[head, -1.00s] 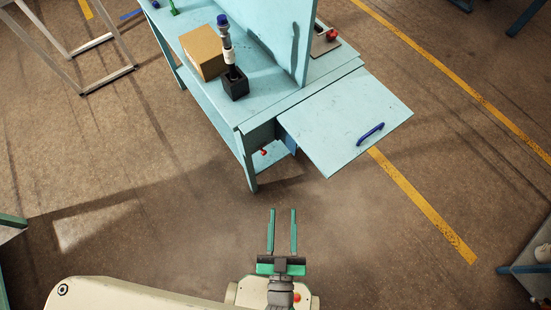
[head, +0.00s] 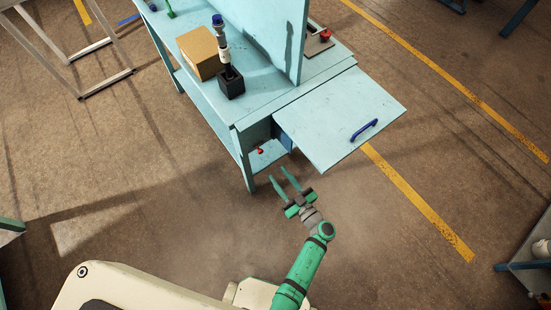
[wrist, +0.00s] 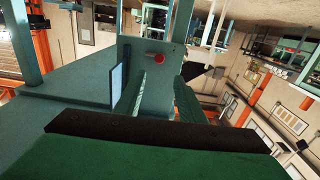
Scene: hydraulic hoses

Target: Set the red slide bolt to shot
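A small red part (head: 260,151), probably the slide bolt's knob, shows low at the near end of the blue bench, below the top. A red round knob beside a thin metal piece also shows in the wrist view (wrist: 155,60), beyond the fingers. I cannot tell which position the bolt is in. My gripper (head: 278,174) is open and empty, just in front of the bench's near end and apart from the red part. Its two green fingers (wrist: 168,92) show in the wrist view.
A light blue panel (head: 325,130) with a blue handle (head: 364,130) juts from the bench's end, right of my gripper. On the bench top (head: 262,95) are a cardboard box (head: 198,52), a black block holding an upright fitting (head: 231,85) and another red part (head: 326,36). The floor in front is clear.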

